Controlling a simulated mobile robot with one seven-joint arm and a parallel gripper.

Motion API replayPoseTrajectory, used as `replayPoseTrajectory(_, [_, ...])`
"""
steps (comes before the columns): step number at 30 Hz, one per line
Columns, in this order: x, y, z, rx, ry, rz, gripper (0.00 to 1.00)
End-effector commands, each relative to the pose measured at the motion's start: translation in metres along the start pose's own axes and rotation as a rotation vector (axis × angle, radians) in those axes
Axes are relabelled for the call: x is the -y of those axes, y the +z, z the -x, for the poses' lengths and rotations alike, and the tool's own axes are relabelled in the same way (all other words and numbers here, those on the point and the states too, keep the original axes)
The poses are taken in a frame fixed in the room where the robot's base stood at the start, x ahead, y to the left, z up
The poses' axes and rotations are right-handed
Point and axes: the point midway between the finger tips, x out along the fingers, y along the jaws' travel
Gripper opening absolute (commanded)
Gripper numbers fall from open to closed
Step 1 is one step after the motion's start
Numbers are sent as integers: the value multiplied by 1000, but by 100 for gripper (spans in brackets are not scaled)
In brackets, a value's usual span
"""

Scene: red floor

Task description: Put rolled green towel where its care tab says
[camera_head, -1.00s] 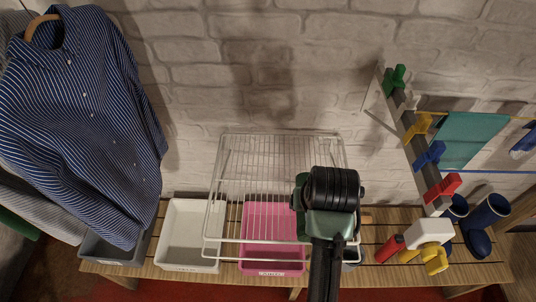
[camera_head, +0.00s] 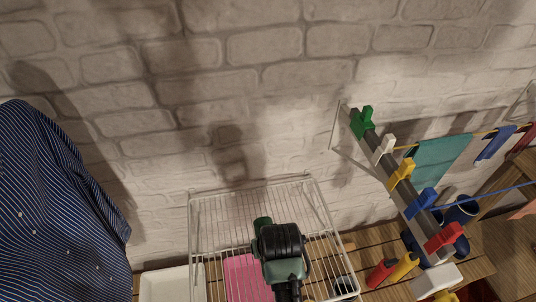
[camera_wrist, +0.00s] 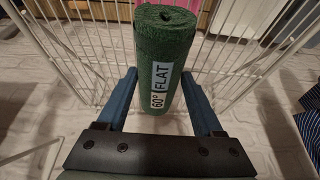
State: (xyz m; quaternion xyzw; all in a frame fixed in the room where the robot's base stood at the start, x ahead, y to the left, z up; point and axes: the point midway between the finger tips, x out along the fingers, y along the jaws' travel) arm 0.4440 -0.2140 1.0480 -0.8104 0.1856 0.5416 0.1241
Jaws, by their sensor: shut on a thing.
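The rolled green towel (camera_wrist: 165,40) stands between the two blue fingers of my gripper (camera_wrist: 159,76) in the wrist view, and the gripper is shut on it. Its white care tab (camera_wrist: 161,85) faces the camera and reads "60° FLAT". In the head view, part of the green roll (camera_head: 262,224) shows beside my dark wrist, in front of the white wire rack (camera_head: 215,214). The rack has a grid top and stands on the wooden bench. Its wires also show around the towel in the wrist view (camera_wrist: 92,60). The gap between towel and rack cannot be told.
A pink bin (camera_head: 240,277) sits under the rack, a white bin (camera_head: 165,285) to its left. A striped shirt (camera_head: 55,210) hangs at left. At right are a rail with coloured pegs (camera_head: 402,172), a hanging teal cloth (camera_head: 440,160), blue boots (camera_head: 460,210) and loose pegs (camera_head: 380,273).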

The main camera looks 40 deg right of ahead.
Motion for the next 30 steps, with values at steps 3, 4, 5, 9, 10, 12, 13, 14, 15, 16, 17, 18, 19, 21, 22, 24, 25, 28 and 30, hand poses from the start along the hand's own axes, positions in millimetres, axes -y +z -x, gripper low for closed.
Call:
replayPoseTrajectory(3, [0, 6, -14, 2, 0, 0, 6])
replayPoseTrajectory(4, [0, 7, -16, 2, 0, 0, 6])
replayPoseTrajectory(5, [0, 8, -18, 1, 0, 0, 6])
replayPoseTrajectory(9, [0, 8, -20, -2, 0, 1, 6])
replayPoseTrajectory(10, [0, 8, -19, -2, 0, 1, 6])
replayPoseTrajectory(12, [0, 8, -19, -2, 0, 1, 6])
replayPoseTrajectory(13, [0, 8, -20, -2, 0, 1, 6])
replayPoseTrajectory(14, [0, 8, -20, -1, 0, 1, 6])
replayPoseTrajectory(15, [0, 9, -22, -1, 0, 1, 6])
replayPoseTrajectory(16, [0, 9, -23, -1, 0, 1, 6])
replayPoseTrajectory(17, [0, 9, -22, 0, 0, 0, 74])
replayPoseTrajectory(18, [0, 9, -22, 0, 0, 0, 81])
replayPoseTrajectory(19, [0, 9, -22, 0, 0, 0, 86])
replayPoseTrajectory(21, [0, 9, -22, 0, 0, 0, 98])
replayPoseTrajectory(22, [0, 9, -22, 0, 0, 0, 98])
replayPoseTrajectory(24, [0, 9, -22, 0, 0, 0, 98])
replayPoseTrajectory(25, [0, 9, -22, 0, 0, 0, 98])
replayPoseTrajectory(28, [0, 9, -22, 0, 0, 0, 98])
replayPoseTrajectory(30, [0, 8, -20, 0, 0, 0, 98])
